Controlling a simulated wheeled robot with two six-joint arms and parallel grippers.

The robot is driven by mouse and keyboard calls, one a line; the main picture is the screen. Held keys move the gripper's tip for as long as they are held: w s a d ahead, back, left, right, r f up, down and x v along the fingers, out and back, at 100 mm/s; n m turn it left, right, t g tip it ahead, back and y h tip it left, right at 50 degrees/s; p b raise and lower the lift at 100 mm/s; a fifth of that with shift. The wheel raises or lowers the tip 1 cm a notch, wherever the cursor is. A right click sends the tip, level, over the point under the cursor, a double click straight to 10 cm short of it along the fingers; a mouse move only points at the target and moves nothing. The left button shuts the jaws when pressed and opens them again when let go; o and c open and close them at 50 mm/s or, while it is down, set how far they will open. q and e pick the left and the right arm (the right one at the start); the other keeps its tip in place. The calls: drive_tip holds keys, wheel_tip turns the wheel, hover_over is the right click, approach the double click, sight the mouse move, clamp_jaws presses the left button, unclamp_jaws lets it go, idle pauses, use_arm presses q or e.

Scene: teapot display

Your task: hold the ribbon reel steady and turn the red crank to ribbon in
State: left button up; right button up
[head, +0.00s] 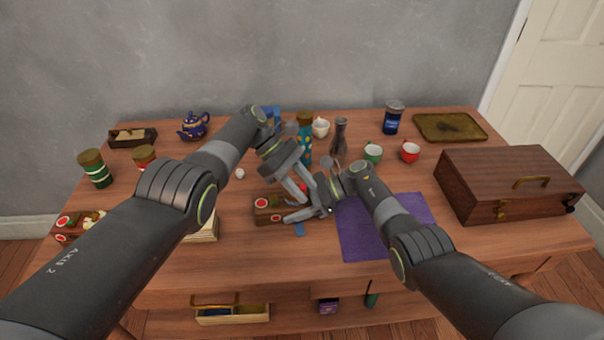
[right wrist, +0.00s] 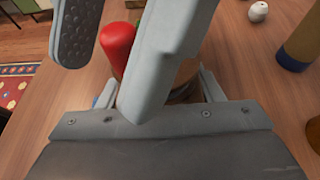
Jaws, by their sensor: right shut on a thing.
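The ribbon reel (right wrist: 187,78) is a wooden piece, largely hidden by the gripper fingers in both views. A small blue strip (head: 299,229), perhaps ribbon, shows below the fingers in the head view. The red crank knob (right wrist: 117,46) stands upright in the right wrist view; only a bit of red shows in the head view. My left gripper (head: 297,190) reaches down from above, its fingers apart on either side of the knob, with a small gap visible. My right gripper (head: 312,200) comes in from the right, low, and is shut on the reel. Its grip is mostly hidden.
A wooden box with red labels (head: 266,213) lies just left of the grippers. A purple mat (head: 370,240) is to the right, then a wooden case (head: 505,185). Jars, cups and a blue teapot (head: 194,125) stand along the back.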

sight(302, 186)
use_arm(q)
wheel_tip(302, 186, up, 10)
drive_tip(key=shift+f, duration=0.15)
idle(0.5)
drive_tip(key=w+a+r+t+y, duration=0.2)
drive_tip(key=w+a+t+y, duration=0.1)
drive_tip(key=a+y, duration=0.1)
drive_tip(key=x, duration=1.2)
drive_tip(key=shift+s, duration=0.35)
drive_tip(key=shift+c, duration=0.3)
drive_tip(key=shift+a, duration=0.1)
clamp_jaws()
